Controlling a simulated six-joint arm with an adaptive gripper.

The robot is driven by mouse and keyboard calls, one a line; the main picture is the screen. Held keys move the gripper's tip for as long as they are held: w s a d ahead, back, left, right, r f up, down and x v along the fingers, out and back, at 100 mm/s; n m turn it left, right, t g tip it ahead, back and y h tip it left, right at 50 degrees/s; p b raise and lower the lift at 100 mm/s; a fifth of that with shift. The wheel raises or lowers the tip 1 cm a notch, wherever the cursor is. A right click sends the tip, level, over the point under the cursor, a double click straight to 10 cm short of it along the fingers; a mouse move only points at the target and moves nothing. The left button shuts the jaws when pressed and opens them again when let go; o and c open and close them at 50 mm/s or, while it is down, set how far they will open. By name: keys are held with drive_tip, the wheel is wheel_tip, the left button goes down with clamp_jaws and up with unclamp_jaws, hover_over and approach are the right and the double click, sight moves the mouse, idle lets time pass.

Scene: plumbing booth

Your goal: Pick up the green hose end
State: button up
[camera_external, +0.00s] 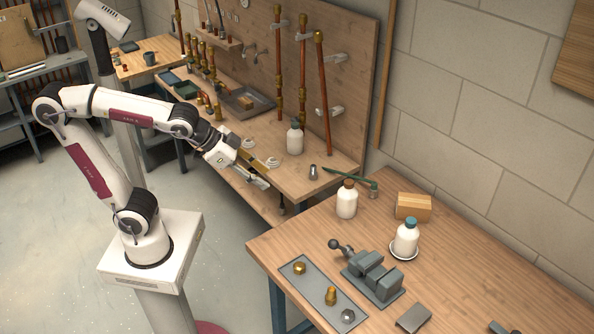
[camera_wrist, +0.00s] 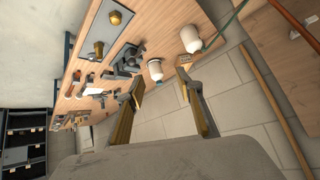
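In the wrist view a green strand (camera_wrist: 231,22) shows at the top right, beside a white bottle (camera_wrist: 190,40). My gripper (camera_external: 267,174) hangs in the air left of the hose, well apart from it, near the rear bench's edge. In the wrist view my gripper (camera_wrist: 160,76) has its fingers spread apart with nothing between them.
The front bench (camera_external: 460,265) holds a blue-capped bottle (camera_external: 405,238), a wooden block (camera_external: 413,206), a grey vise (camera_external: 373,275) and a tray with brass fittings (camera_external: 315,290). Upright copper pipes (camera_external: 323,95) stand along the rear bench's board. A wall rises behind.

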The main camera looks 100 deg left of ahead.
drive_tip(key=w+a+r+t+y, duration=0.1)
drive_tip(key=w+a+r+t, duration=0.1)
drive_tip(key=w+a, duration=0.55)
drive_tip(key=w+a+r+t+y, duration=0.15)
drive_tip(key=w+a, duration=0.35)
drive_tip(key=w, duration=0.6)
drive_tip(key=m+t+h, duration=0.2)
drive_tip(key=t+h, duration=0.1)
drive_tip(key=t, duration=0.1)
hover_over(374, 190)
drive_tip(key=s+d, duration=0.2)
wheel_tip(374, 190, down, 9)
drive_tip(key=s+a+f+m+h, duration=0.1)
drive_tip(key=f+h, duration=0.1)
drive_tip(key=f, duration=0.4)
drive_tip(key=s+a+f+m+t+h, duration=0.1)
drive_tip(key=s+a+f+h, duration=0.1)
drive_tip(key=f, duration=0.5)
drive_tip(key=s+a+f+h, duration=0.2)
drive_tip(key=f+h, duration=0.1)
drive_tip(key=f, duration=0.4)
drive_tip(key=shift+a+m+t, duration=0.15)
drive_tip(key=shift+m+t, duration=0.1)
drive_tip(key=shift+m, duration=0.15)
drive_tip(key=shift+s+f, duration=0.35)
drive_tip(key=shift+f, duration=0.2)
drive_tip(key=shift+x, duration=1.3)
